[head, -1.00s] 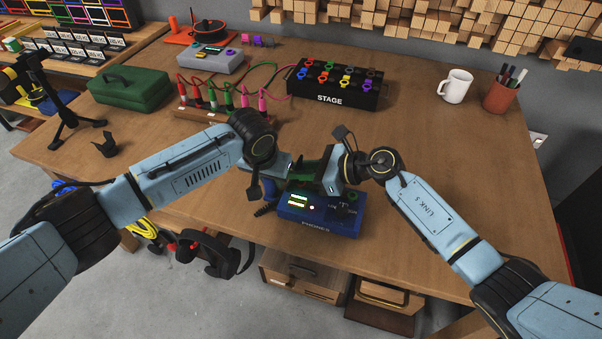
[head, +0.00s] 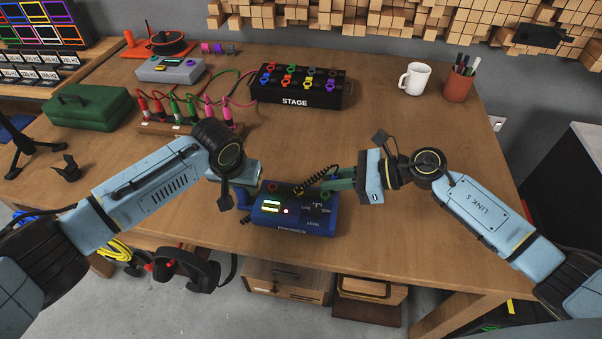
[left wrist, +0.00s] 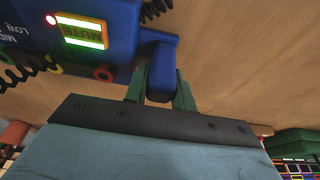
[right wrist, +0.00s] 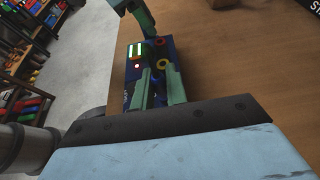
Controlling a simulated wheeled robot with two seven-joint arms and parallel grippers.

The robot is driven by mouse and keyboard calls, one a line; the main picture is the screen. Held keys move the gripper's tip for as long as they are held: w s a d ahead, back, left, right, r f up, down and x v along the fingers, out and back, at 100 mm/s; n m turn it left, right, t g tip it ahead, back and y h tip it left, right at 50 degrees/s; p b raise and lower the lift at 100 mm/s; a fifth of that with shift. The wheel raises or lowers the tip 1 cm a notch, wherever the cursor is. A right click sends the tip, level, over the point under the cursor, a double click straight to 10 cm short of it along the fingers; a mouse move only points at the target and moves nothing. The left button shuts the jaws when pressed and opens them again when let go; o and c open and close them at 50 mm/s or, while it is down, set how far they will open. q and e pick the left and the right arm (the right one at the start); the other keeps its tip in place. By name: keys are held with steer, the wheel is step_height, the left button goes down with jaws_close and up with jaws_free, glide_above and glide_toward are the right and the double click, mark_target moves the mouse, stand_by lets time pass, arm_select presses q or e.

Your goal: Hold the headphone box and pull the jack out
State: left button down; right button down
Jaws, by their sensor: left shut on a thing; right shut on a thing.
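The blue headphone box (head: 293,215), marked PHONES, sits near the table's front edge. My left gripper (head: 243,196) is at its left end. In the left wrist view its fingers (left wrist: 160,90) are shut on the blue grip (left wrist: 160,65) at the box's side. My right gripper (head: 332,183) is beyond the box's back right edge, shut on the jack, which is mostly hidden between the fingers (right wrist: 158,88). A coiled black cable (head: 318,177) arches by it. A yellow-ringed socket (right wrist: 163,65) and a red-ringed socket (left wrist: 103,73) show; I see no plug in them.
A black STAGE box (head: 300,92), a wooden strip (head: 165,128) with coloured plugs and cables, and a green case (head: 90,108) stand behind. A white mug (head: 415,78) and pen cup (head: 459,87) stand at back right. The table right of the box is clear.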

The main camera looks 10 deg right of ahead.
steer(key=d, duration=0.1)
steer(key=s+d, duration=0.1)
steer(key=d, duration=0.1)
steer(key=shift+s+d, duration=0.3)
steer(key=shift+d, duration=0.05)
arm_select(q)
steer(key=c, duration=1.1)
jaws_free()
steer(key=shift+r, duration=0.1)
steer(key=a+p+v, duration=0.1)
steer(key=p+v, duration=0.3)
steer(key=v, duration=0.3)
steer(key=w+a+p+v, duration=0.1)
steer(key=p+v, duration=0.4)
steer(key=v, duration=0.2)
steer(key=w+a+p+v, duration=0.1)
steer(key=p+v, duration=0.3)
steer(key=v, duration=0.3)
steer(key=shift+w+r, duration=0.15)
steer(key=shift+w, duration=0.1)
arm_select(e)
step_height(320, 180, up, 13)
steer(key=shift+r, duration=0.15)
